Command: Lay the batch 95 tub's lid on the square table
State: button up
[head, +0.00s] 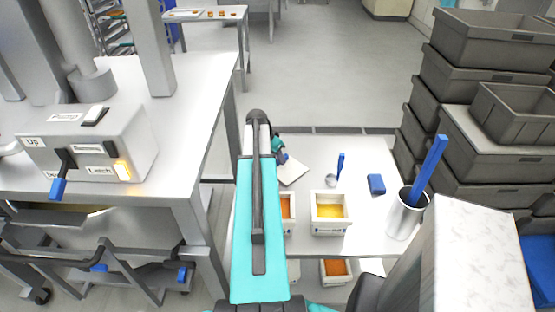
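A white table (345,165) stands in front of me; I cannot tell if it is the square table. On it a pale square plate like a lid (294,172) sits right by my gripper (283,157), which is small and mostly hidden behind my arm. I cannot tell whether its fingers are shut on the plate. A white tub with yellow filling (330,226) stands open at the table's front, its label too small to read. An open tub with orange filling (291,212) beside it is partly hidden by my arm.
A blue-handled scoop (333,180), a blue block (376,184) and a grey cup with blue tools (402,222) are on the table. Below is another orange-filled tub (336,281). Grey crates (485,140) stack at right; a control box (105,145) stands on the left bench.

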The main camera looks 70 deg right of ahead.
jog(key=b+v, duration=0.2)
jog(key=v, duration=0.9)
jog(key=shift+b, duration=0.3)
jog(key=shift+a, duration=0.15)
dwell(0.4)
